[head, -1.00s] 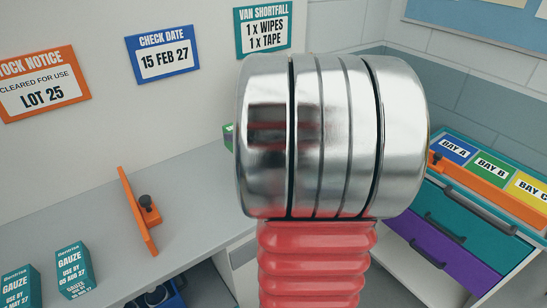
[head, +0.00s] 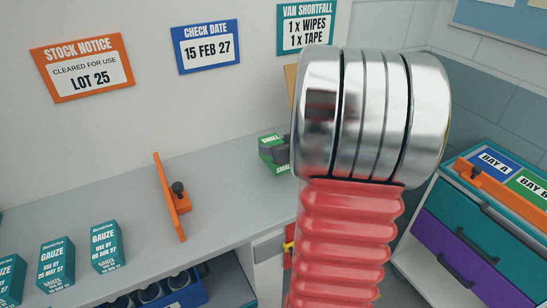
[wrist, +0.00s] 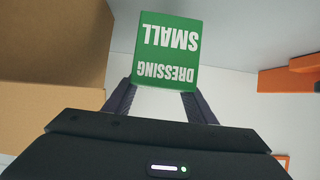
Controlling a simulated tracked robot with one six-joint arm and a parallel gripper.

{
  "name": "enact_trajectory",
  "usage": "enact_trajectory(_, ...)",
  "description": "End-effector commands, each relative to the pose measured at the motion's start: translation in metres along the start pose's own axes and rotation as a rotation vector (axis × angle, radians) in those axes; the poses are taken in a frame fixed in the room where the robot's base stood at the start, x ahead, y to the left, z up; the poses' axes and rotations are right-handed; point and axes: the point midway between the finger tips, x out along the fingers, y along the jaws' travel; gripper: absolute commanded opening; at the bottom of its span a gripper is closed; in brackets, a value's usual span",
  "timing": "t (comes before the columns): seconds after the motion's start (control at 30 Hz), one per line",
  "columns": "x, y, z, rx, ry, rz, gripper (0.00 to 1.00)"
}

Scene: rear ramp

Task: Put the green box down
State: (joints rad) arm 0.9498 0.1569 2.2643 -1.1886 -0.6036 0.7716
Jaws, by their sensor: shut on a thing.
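The green box (wrist: 168,50) is between the two dark fingers of my gripper (wrist: 165,92) in the wrist view, its "SMALL DRESSING" label upside down in the picture. My gripper is shut on it. In the head view the green box (head: 271,162) shows at the right end of the grey counter (head: 215,190), partly hidden by my gripper (head: 277,150) and my arm. I cannot tell whether its underside touches the counter.
An orange upright divider with a black knob (head: 166,197) stands on the counter. Teal gauze boxes (head: 107,247) stand further left. A cardboard box (wrist: 50,105) is close beside my gripper. Drawers (head: 465,245) stand at the right. Counter between divider and green box is clear.

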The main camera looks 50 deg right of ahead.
Motion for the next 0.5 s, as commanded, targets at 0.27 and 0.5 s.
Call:
enact_trajectory(0.27,0.009,0.000,0.017,0.003,-0.003,0.001,0.22)
enact_trajectory(0.5,0.017,0.001,0.033,0.001,0.000,0.002,0.22)
